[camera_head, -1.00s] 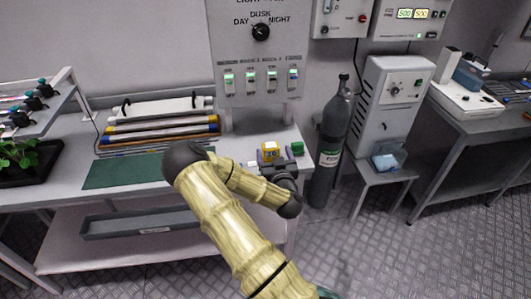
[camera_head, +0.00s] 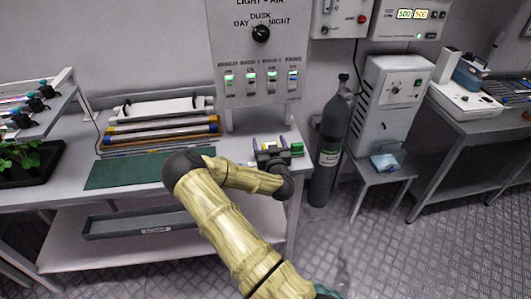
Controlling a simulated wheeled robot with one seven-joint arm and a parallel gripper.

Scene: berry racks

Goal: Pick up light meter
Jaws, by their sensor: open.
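A small yellow device (camera_head: 282,141), which looks like the light meter, stands near the right end of the white bench (camera_head: 65,192). Only slivers of yellow show, because my gripper (camera_head: 269,146) is in front of it and hides most of it. My gripper is open, with its dark body right at the device, at the end of my pale yellow arm. I cannot tell whether the fingers touch the device.
A green block (camera_head: 297,149) sits just right of my gripper. A control panel (camera_head: 258,50) rises behind. A dark gas cylinder (camera_head: 330,145) stands off the bench's right end. A green mat (camera_head: 125,171) and several stacked tubes (camera_head: 160,125) lie to the left.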

